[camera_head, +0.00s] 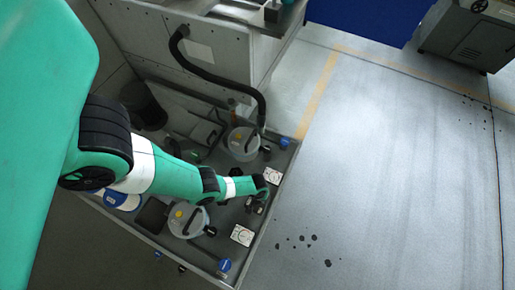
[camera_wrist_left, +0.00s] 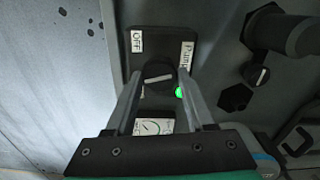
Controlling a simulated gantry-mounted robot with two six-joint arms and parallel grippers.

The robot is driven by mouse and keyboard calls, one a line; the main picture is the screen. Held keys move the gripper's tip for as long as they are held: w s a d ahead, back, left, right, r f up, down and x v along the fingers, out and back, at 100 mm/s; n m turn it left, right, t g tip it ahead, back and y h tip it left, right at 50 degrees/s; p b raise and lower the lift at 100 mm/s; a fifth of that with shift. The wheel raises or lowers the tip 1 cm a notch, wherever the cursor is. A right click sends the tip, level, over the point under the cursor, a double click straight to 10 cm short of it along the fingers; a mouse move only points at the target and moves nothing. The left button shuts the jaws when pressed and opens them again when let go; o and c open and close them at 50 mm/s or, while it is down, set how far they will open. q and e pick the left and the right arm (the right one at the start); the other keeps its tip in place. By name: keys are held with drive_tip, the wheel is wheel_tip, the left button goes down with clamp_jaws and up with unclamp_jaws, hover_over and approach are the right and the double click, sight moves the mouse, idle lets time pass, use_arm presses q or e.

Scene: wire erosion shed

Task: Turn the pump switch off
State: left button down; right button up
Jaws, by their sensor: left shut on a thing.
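The black pump switch knob (camera_wrist_left: 158,80) is between my left gripper's fingertips (camera_wrist_left: 159,75) in the left wrist view, and the gripper is shut on it. A pale pointer line on the knob lies nearly level in that view. The "OFF" label (camera_wrist_left: 137,41) is above and left of the knob, and the "Pump" label (camera_wrist_left: 186,55) is above and right. A green lamp (camera_wrist_left: 179,92) is lit beside the knob. In the head view my left gripper (camera_head: 257,200) is low over the front panel and hides most of the switch. My right gripper does not show.
A white gauge (camera_wrist_left: 153,127) is just below the switch. Another white gauge (camera_head: 242,235) shows in the head view. Two clear canisters, one nearer (camera_head: 188,220) and one farther (camera_head: 242,144), stand in the tray. A black hose (camera_head: 215,78) arches behind. Open floor (camera_head: 390,170) lies right.

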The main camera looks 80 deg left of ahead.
use_arm(q)
drive_tip(key=m, duration=0.4)
drive_tip(key=shift+m, duration=0.3)
drive_tip(key=m, duration=0.4)
drive_tip(key=shift+m+b, duration=0.3)
drive_tip(key=shift+c, duration=1.3)
unclamp_jaws()
wheel_tip(320, 180, up, 12)
drive_tip(key=p, duration=1.1)
drive_tip(key=shift+f, duration=0.25)
